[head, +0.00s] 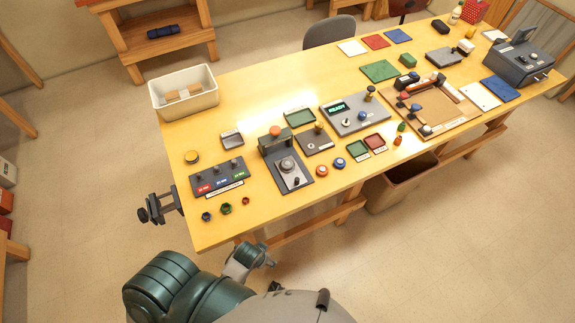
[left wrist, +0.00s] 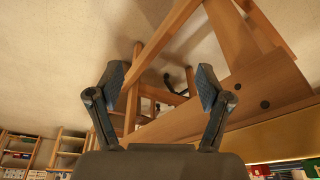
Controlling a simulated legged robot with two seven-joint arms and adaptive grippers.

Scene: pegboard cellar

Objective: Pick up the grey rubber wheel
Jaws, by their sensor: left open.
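I cannot make out a grey rubber wheel for certain in either view. Small round pieces lie at the near left corner of the table: a dark blue one (head: 206,216), a green one (head: 226,208) and a red one (head: 245,201). My left gripper (left wrist: 158,88) is open, with nothing between its fingers in the left wrist view; wooden legs and beams show beyond it. In the head view my left gripper (head: 267,256) is partly seen, below the table's near edge and apart from everything on top. My right gripper is not in view.
The long yellow table (head: 220,110) carries a white bin (head: 184,92), a panel with coloured labels (head: 217,178), a grey device with a round dial (head: 287,165) and a READY box (head: 354,113). A vise (head: 158,208) juts from its left end. A brown bin (head: 400,185) stands below.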

